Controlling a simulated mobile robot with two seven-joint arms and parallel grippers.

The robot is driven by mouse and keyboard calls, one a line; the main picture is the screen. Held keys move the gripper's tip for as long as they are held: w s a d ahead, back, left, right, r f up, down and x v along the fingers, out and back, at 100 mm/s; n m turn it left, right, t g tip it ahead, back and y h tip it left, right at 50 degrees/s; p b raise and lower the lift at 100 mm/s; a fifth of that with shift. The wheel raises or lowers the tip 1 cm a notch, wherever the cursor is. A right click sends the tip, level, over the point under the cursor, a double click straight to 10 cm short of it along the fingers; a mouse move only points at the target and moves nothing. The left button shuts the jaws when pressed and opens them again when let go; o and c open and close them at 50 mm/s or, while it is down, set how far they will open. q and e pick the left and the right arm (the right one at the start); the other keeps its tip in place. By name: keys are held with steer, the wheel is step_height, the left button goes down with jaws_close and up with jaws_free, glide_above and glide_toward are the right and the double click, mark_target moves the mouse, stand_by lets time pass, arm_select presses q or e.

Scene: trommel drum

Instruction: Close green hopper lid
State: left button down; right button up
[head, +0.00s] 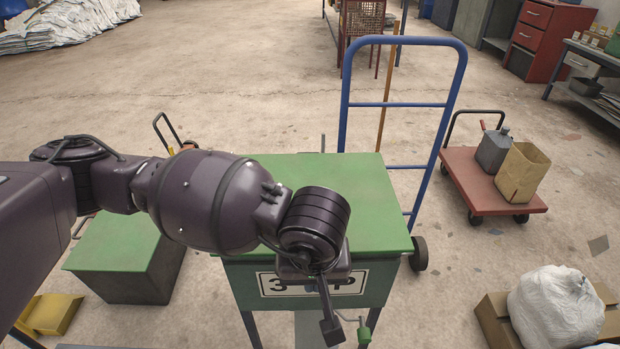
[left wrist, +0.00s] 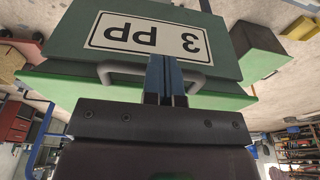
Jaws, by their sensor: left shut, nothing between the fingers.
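The green hopper (head: 275,280) stands in the centre of the head view, with a black-and-white sign on its front. Its flat green lid (head: 365,185) lies level over the box; whether it is fully seated I cannot tell. My left arm reaches across the lid and hides part of it. My left gripper (head: 330,322) is shut and empty at the hopper's front. In the left wrist view, upside down, its blue-grey fingers (left wrist: 166,78) overlap a grey bar handle (left wrist: 106,74) near the lid's edge (left wrist: 75,90). Contact with the handle is unclear. My right gripper is not in view.
A lower green-topped box (head: 115,245) stands left of the hopper. A blue hand truck (head: 345,110) stands right behind it. A red cart (head: 465,175) with a can and paper bag is farther right. A white sack (head: 555,305) sits in a carton at front right.

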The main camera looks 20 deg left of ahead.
arm_select(q)
steer(key=s+d+r+p, duration=0.2)
steer(key=s+r+p, duration=0.1)
steer(key=s+r, duration=0.5)
steer(key=shift+s+d+r+p, duration=0.2)
steer(key=shift+r+p, duration=0.2)
steer(key=shift+r, duration=0.25)
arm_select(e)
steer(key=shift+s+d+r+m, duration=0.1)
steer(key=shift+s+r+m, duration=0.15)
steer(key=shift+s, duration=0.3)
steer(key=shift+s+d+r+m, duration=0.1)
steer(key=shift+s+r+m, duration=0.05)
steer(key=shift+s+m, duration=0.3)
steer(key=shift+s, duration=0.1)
